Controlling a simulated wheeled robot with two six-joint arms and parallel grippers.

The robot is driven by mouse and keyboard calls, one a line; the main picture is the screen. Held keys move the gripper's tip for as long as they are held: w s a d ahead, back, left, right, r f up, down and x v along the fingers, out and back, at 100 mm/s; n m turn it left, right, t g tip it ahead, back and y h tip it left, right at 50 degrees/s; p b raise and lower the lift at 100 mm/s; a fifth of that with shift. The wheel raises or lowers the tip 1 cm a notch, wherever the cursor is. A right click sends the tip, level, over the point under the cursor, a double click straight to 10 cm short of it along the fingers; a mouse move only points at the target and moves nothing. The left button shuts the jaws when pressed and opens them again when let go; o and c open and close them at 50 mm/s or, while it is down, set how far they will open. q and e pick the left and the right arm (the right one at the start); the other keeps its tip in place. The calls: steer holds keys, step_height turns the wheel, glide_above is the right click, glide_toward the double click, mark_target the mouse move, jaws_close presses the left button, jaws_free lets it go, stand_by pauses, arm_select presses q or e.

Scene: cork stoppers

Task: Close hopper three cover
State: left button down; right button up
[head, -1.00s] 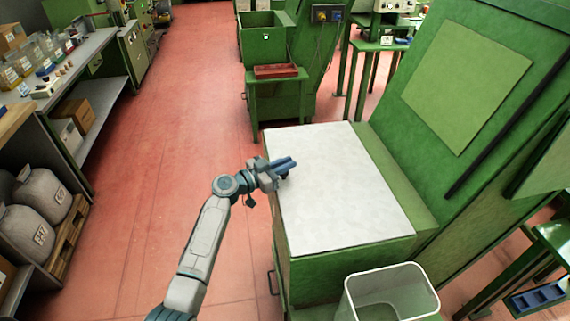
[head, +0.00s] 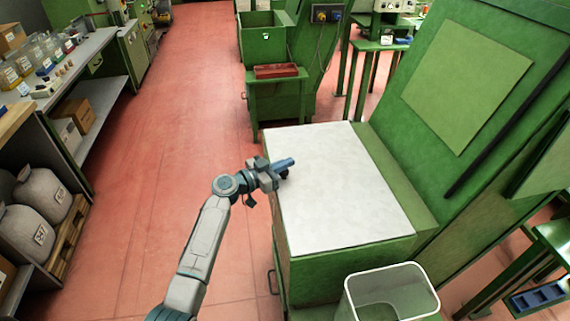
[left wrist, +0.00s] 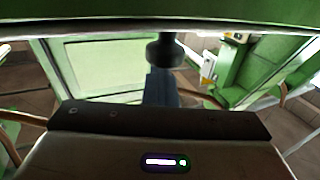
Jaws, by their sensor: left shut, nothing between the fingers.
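A green hopper-like box (head: 350,262) stands in the middle right of the head view, with a flat pale panel (head: 345,190) on top. I see no number on it, so I cannot tell whether it is hopper three. My left gripper (head: 288,164) is at the panel's left edge, its fingers together with nothing between them. A dark round knob (left wrist: 165,50) shows by the fingers in the left wrist view, below a green edge (left wrist: 160,12). Whether the fingers touch the knob or panel is unclear. My right gripper is out of view.
A tall green sloping housing (head: 465,90) rises behind the box on the right. A clear bin (head: 390,295) stands at its front. A bench (head: 75,75) with bottles runs along the left. The red floor (head: 175,110) between is clear.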

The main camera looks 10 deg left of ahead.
arm_select(q)
steer(key=c, duration=2.2)
jaws_free()
steer(key=c, duration=1.1)
jaws_free()
steer(key=shift+b+v, duration=2.5)
steer(key=shift+v, duration=2.9)
